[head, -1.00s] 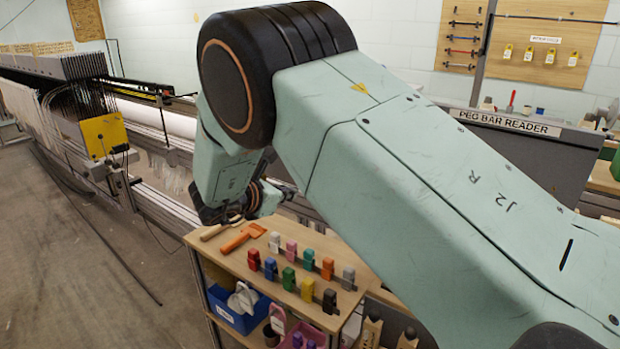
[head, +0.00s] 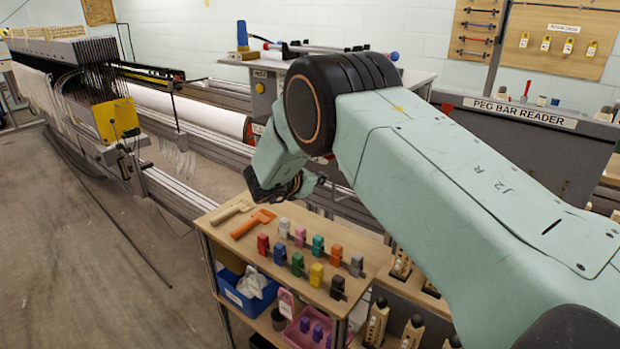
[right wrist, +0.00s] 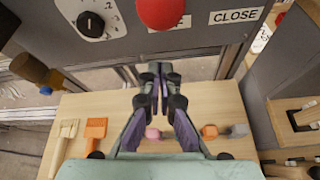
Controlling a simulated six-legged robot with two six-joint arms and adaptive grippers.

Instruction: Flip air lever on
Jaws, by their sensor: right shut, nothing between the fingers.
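My right gripper (right wrist: 155,78) is shut and empty in the right wrist view, its fingers pointing at a grey control panel (right wrist: 180,48). The panel carries a red round button (right wrist: 157,10), a black dial (right wrist: 91,24) and a "CLOSE" label (right wrist: 234,16). A brown cylinder with a yellow part and a blue tip (right wrist: 37,74) sticks out at the left; I cannot tell if it is the air lever. No label marking an air lever is readable. In the head view my right gripper (head: 300,186) is small and partly hidden, above the wooden table. My left gripper is out of view.
The wooden table (head: 228,232) holds an orange tool (head: 253,223) and several coloured clips. The long loom-like machine (head: 185,102) stands behind it. The peg bar reader (head: 530,140) stands at the right. Open floor lies at the left.

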